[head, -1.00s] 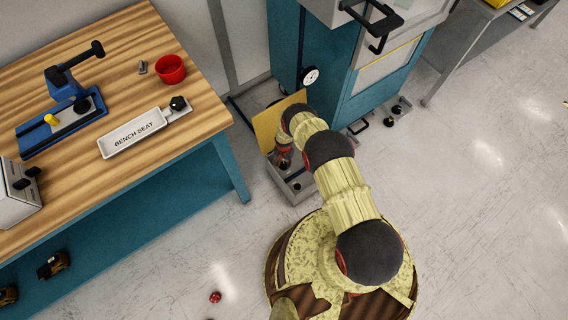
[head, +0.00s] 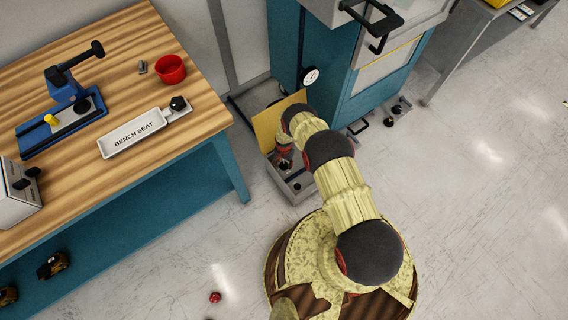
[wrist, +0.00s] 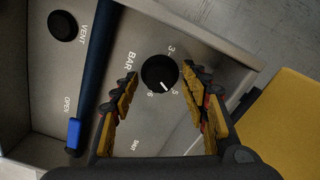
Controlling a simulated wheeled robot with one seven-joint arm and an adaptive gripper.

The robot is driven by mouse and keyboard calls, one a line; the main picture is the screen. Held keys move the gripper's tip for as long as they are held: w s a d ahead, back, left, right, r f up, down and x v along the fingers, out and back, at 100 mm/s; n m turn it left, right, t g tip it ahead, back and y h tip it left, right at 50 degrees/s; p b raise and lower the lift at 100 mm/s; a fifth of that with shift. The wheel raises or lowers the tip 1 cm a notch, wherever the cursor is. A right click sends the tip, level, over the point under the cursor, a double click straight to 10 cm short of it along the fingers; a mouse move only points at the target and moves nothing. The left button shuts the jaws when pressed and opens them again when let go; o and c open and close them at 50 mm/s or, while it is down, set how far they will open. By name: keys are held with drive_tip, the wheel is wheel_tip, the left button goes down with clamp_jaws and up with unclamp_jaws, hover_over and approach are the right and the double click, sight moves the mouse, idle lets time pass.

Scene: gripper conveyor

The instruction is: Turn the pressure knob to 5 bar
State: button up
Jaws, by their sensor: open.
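The pressure knob (wrist: 158,72) is black and round, on a grey panel marked BAR, in the wrist view. Its white pointer line aims at the lower right, between the 5 and the 6 marks, closer to the 5. My gripper (wrist: 163,78) is open, with one yellow-and-black finger on each side of the knob. I cannot tell whether either finger touches it. In the head view my gripper (head: 284,162) is down at the grey floor box (head: 298,194), and my arm hides much of the panel and the knob.
A black VENT knob (wrist: 62,25), a dark blue bar (wrist: 95,70) and a blue-tipped OPEN lever (wrist: 73,132) are left of the knob. A yellow panel (head: 266,125) stands at the box. A teal cabinet (head: 340,75) is behind; a wooden bench (head: 200,110) is left.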

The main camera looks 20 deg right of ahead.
sight(284, 164)
drive_tip(key=shift+r, duration=0.15)
wheel_tip(284, 164, up, 12)
idle(0.8)
idle(0.4)
